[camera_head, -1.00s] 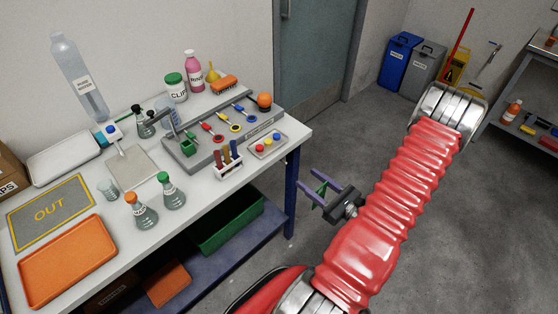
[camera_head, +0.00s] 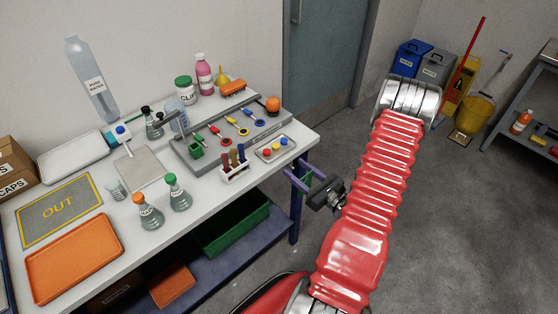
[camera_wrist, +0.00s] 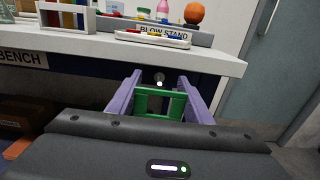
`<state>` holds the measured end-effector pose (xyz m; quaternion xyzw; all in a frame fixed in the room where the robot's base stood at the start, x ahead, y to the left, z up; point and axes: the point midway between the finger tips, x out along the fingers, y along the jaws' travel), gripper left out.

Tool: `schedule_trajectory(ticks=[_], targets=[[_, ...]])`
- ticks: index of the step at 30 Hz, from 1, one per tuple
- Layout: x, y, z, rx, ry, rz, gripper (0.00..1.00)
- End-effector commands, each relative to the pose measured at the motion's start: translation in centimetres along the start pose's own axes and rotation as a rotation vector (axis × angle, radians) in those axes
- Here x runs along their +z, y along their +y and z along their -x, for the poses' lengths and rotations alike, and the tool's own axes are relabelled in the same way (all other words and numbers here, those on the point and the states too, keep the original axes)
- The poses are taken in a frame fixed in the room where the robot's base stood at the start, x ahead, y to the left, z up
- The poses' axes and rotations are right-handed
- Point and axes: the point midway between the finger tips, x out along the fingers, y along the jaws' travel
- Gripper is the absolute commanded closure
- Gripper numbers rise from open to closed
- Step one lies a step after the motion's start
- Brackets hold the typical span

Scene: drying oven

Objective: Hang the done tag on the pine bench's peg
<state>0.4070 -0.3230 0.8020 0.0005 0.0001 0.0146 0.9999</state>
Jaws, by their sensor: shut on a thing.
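My gripper (camera_head: 312,188) is shut on a green open frame, which I take for the done tag (camera_wrist: 172,116). In the wrist view it stands between the two purple fingers (camera_wrist: 160,100). The bench (camera_head: 262,155) has a white top, a dark blue frame and a front label ending in "BENCH" (camera_wrist: 22,58); the rest of the name is cut off. A small round-ended peg (camera_wrist: 159,77) shows under the top's edge, just above the tag in the wrist view. I cannot tell how far the tag is from it. No writing shows on the tag.
On the bench stand a test-tube rack (camera_head: 234,165), a small tray of coloured caps (camera_head: 276,149), a blow stand (camera_head: 185,155) and flasks (camera_head: 178,193). A blue bench leg (camera_head: 294,222) is close to my gripper. Open floor (camera_head: 430,220) lies to the right.

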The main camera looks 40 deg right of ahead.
Motion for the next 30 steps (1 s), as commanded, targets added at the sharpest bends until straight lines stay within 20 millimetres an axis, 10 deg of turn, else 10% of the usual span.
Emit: schedule_trajectory(ticks=[30], targets=[[0.0,0.0,-7.8,0.002,-0.001,0.003,0.75]])
